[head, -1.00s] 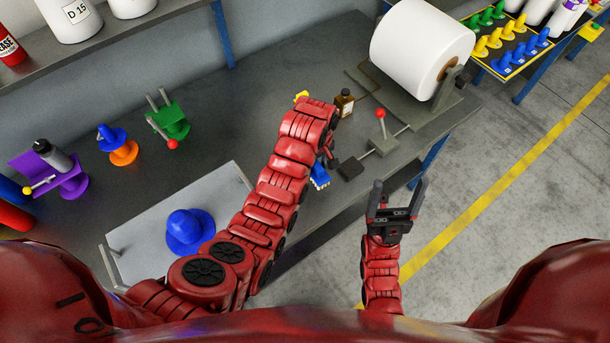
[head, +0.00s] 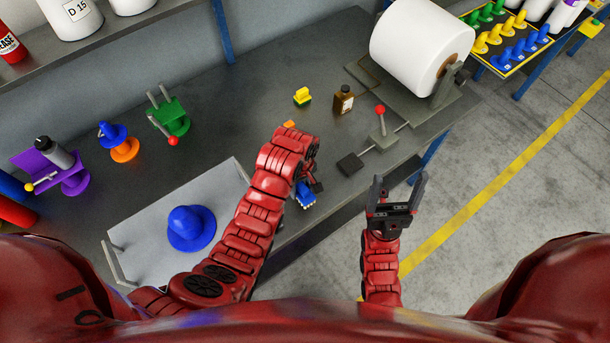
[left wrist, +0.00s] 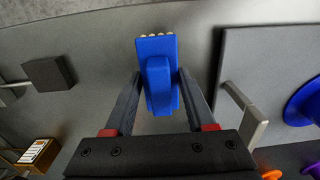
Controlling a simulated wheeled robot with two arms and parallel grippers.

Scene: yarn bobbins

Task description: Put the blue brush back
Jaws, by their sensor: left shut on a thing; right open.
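The blue brush (head: 306,196) shows below my left gripper (head: 313,183) in the head view, over the front part of the grey bench. In the left wrist view the blue brush (left wrist: 158,92) sits between both fingers of my left gripper (left wrist: 158,80), which is shut on its handle. Its pale bristles point away from the gripper. In the head view the left forearm hides part of the bench and much of the gripper. My right gripper (head: 398,188) is open and empty, over the floor in front of the bench.
A grey tray (head: 140,222) with a blue cone-shaped piece (head: 190,228) lies left of my left arm. A large white roll (head: 420,48) is at right.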

